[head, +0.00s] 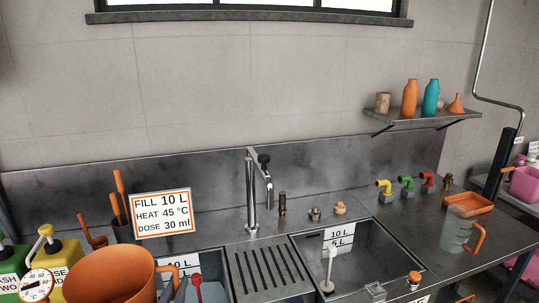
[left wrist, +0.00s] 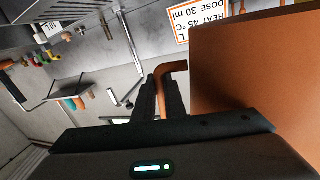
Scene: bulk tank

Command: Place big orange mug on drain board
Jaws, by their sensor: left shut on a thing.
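The big orange mug (head: 108,277) is in the lower left of the head view, close to the camera and partly cut off by the bottom edge. It fills the right of the left wrist view (left wrist: 260,95). My left gripper (head: 177,288) is shut on the mug's handle; in the left wrist view its dark fingers (left wrist: 160,95) are on both sides of the orange handle. The drain board (head: 268,268) is the grooved steel panel between the two basins, to the right of the mug, and its visible part is bare. My right gripper is not in view.
A tap (head: 252,195) stands behind the drain board. The right basin (head: 375,255) holds a white-handled tool. A sign (head: 162,214) and yellow (head: 58,262) and green jugs stand at left. A clear jug (head: 455,232) and orange tray (head: 468,203) are at right.

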